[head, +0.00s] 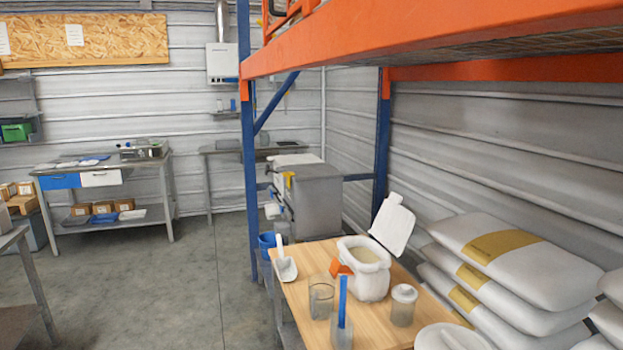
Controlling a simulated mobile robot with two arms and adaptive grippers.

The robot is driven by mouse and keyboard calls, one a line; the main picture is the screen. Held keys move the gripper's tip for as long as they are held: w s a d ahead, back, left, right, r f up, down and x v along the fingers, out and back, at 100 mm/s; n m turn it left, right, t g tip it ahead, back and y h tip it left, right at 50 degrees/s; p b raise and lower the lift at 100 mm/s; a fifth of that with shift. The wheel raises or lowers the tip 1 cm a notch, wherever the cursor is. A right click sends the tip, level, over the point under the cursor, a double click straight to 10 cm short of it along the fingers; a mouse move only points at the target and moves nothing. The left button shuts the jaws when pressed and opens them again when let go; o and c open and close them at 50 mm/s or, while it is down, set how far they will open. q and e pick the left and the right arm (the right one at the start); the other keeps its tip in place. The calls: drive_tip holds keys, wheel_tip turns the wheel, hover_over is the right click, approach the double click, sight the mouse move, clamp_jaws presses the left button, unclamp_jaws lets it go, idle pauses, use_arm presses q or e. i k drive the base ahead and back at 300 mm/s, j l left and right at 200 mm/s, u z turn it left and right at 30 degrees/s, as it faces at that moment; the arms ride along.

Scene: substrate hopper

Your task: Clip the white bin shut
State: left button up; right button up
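The white bin (366,286) stands on the wooden tabletop (300,292) at the lower right of the head view. Its mouth is open and pale beige material shows inside. A white lid (392,224) stands tilted up behind the bin, leaning back to the right; whether it is joined to the bin I cannot tell. A small orange piece (341,268) sits at the bin's left side near the rim; it may be a clip, and whether it is fixed to the bin is unclear. Neither of my grippers is in view.
Around the bin stand a white scoop (287,268), a clear beaker (321,300), a blue-handled tool in a container (342,322) and a lidded jar (403,305). Stacked white sacks (500,262) crowd the right. An orange rack beam (430,32) hangs above. Open floor lies left.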

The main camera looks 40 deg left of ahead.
sight(267, 169)
drive_tip(key=i+j+u, duration=0.1)
drive_tip(key=j, duration=0.25)
drive_tip(key=i+j, duration=0.1)
drive_tip(key=j, duration=0.25)
drive_tip(key=i+j+u, duration=0.15)
drive_tip(key=j, duration=0.55)
drive_tip(key=i+j+u, duration=0.15)
drive_tip(key=j, duration=0.2)
